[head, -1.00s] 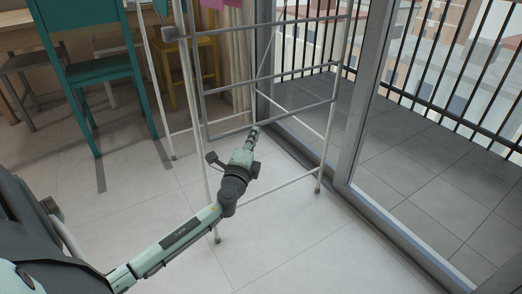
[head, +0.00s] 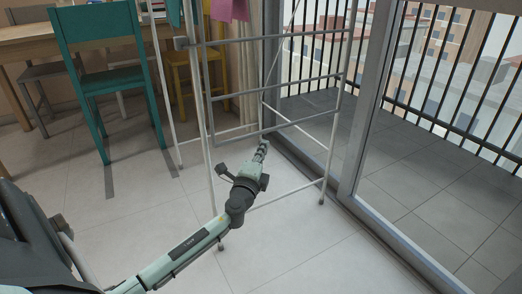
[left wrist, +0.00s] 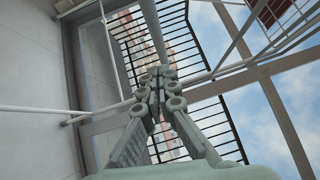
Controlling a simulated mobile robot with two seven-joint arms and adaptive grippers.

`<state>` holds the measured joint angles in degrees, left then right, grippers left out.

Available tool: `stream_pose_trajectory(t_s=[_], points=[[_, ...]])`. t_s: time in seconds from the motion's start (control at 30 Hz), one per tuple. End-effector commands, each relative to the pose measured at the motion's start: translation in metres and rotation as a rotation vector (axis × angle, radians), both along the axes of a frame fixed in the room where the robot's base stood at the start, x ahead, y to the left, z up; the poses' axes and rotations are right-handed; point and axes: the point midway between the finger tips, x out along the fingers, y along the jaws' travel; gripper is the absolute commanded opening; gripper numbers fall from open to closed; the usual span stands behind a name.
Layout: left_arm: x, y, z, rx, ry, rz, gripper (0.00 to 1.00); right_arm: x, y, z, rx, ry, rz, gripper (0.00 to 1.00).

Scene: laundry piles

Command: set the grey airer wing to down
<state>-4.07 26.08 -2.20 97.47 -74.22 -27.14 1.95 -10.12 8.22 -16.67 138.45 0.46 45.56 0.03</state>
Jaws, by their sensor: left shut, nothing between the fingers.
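The airer (head: 208,180) stands on the tiled floor with thin white legs. Its grey wing (head: 275,85) shows in the head view as a frame of grey bars, hanging steeply downward from a joint near the top left. My left gripper (head: 264,143) is at the wing's lower edge, just below its lowest bar in the picture. In the left wrist view the gripper (left wrist: 158,88) is shut and empty, and a grey bar passes close beyond its fingertips. I cannot tell whether they touch. My right gripper is not in view.
A teal chair (head: 100,45) and a yellow chair (head: 200,72) stand at the back left by a wooden table (head: 28,34). A glass door frame (head: 358,140) and balcony railing are at the right. Pink cloth (head: 230,8) hangs on the airer. The front floor is clear.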

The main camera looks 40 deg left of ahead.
Motion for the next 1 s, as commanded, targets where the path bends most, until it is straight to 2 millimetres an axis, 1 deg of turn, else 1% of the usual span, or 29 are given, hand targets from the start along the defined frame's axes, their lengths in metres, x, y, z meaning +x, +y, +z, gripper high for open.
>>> stream_pose_trajectory(t_s=[0.03, 0.07, 0.1, 0.3, 0.4, 0.5, 0.67, 0.87, 0.93, 1.0], points=[[0.002, -0.002, -0.003, -0.001, 0.000, -0.003, 0.00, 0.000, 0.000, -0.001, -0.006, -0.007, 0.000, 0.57], [0.000, -0.004, -0.004, 0.000, 0.002, -0.005, 0.00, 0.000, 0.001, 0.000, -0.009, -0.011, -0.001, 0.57], [-0.013, -0.009, -0.005, -0.002, 0.004, -0.007, 0.00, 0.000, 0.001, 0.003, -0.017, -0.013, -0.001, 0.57], [-0.056, -0.027, -0.012, -0.002, 0.004, -0.009, 0.00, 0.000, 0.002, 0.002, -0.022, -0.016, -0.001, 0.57], [-0.072, -0.033, -0.014, -0.002, 0.002, -0.008, 0.00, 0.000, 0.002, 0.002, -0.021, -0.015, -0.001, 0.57], [-0.082, -0.037, -0.015, -0.001, 0.002, -0.008, 0.00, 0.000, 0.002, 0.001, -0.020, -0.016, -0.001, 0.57], [-0.090, -0.041, -0.015, 0.001, 0.000, -0.008, 0.00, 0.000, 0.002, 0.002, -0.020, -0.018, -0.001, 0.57], [-0.090, -0.041, -0.014, 0.000, 0.000, -0.009, 0.00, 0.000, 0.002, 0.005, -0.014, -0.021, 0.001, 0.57], [-0.090, -0.041, -0.007, 0.000, 0.000, -0.009, 0.00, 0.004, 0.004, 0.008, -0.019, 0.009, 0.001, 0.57], [-0.090, -0.041, 0.006, 0.000, 0.000, -0.009, 0.00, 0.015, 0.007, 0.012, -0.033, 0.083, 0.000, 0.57]])
